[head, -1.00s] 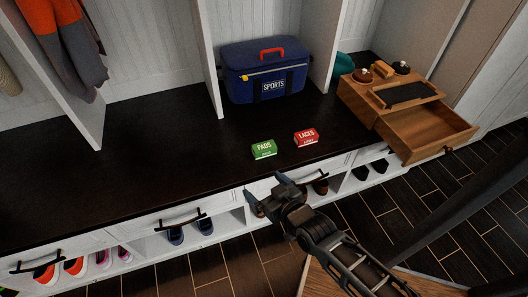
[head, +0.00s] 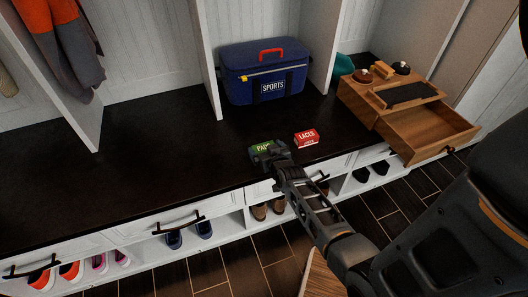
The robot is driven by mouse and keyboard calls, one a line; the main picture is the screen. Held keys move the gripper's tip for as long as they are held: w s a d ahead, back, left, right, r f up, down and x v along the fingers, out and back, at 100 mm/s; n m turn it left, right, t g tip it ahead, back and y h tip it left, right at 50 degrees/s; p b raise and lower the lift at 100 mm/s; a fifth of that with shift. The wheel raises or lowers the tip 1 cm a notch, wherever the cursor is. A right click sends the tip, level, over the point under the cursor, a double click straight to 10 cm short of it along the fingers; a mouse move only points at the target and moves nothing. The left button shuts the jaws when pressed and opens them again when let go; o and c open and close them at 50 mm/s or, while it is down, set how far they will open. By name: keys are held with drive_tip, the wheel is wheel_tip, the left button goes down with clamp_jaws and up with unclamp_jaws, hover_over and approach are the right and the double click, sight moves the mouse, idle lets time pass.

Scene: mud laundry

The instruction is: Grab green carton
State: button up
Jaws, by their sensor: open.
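The green carton (head: 262,147), labelled PADS, sits on the dark bench top near its front edge. My gripper (head: 266,154) is at the carton and covers its lower part in the head view. The jaws are open. I cannot tell whether the fingers are around the carton or above it.
A red LACES carton (head: 306,138) sits close to the right of the green one. A blue SPORTS bag (head: 265,72) stands behind. A wooden box (head: 390,97) with its drawer (head: 427,132) pulled out is at the right. The bench top (head: 130,165) is clear to the left.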

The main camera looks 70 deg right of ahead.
sight(264, 147)
drive_tip(key=shift+x, duration=2.6)
drive_tip(key=shift+f, duration=0.15)
drive_tip(key=shift+a, duration=0.1)
drive_tip(key=c, duration=0.7)
